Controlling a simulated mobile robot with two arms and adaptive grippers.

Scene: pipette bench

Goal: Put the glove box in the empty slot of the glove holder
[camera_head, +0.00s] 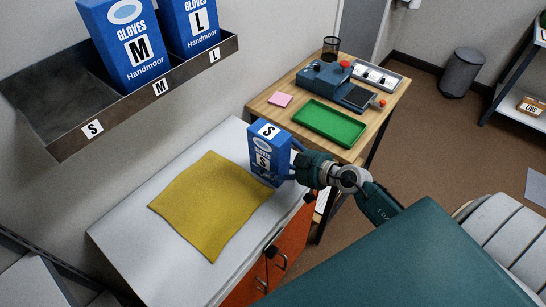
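The glove box (263,148) is blue with a white S label and stands upright at the far right end of the white cabinet top. My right gripper (281,174) is at its right side, low down, with a finger across its front face; it looks shut on the box. The far finger is hidden. I cannot tell whether the box touches the cabinet top. The glove holder (62,142) is a dark wall tray at upper left. Its S slot (48,105) is empty; the M box (128,45) and L box (193,25) fill the others. My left gripper is not in view.
A yellow cloth (208,205) lies on the white cabinet top (130,235), which is otherwise clear. Behind is a wooden table (272,112) with a green tray (330,123), a blue device (322,78) and a pink pad (280,99).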

